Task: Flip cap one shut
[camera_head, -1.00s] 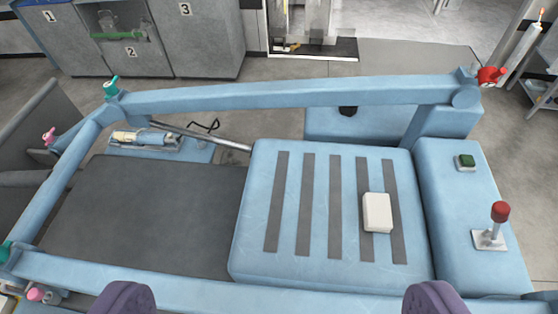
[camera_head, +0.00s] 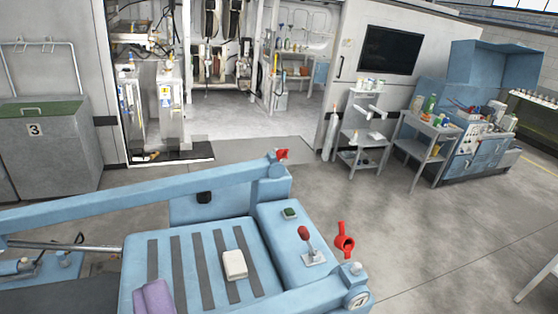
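No cap marked one can be made out now. A red winged fitting (camera_head: 345,240) with a ring-like opening stands at the near right corner of the blue frame. A smaller red fitting (camera_head: 282,154) sits on the far right corner. I cannot tell if either is a cap. Beside the near fitting, the frame end has a round pale disc (camera_head: 358,301) with an unclear dark mark. A purple part, seemingly of my gripper (camera_head: 155,297), shows at the lower left over the blue slatted surface, apart from both fittings. Its finger gap is not clear.
A white block (camera_head: 235,265) lies on the slats. Bin 3 (camera_head: 45,145) stands left. Shelves (camera_head: 362,130) and a workbench (camera_head: 485,150) stand back right. Floor at right is clear.

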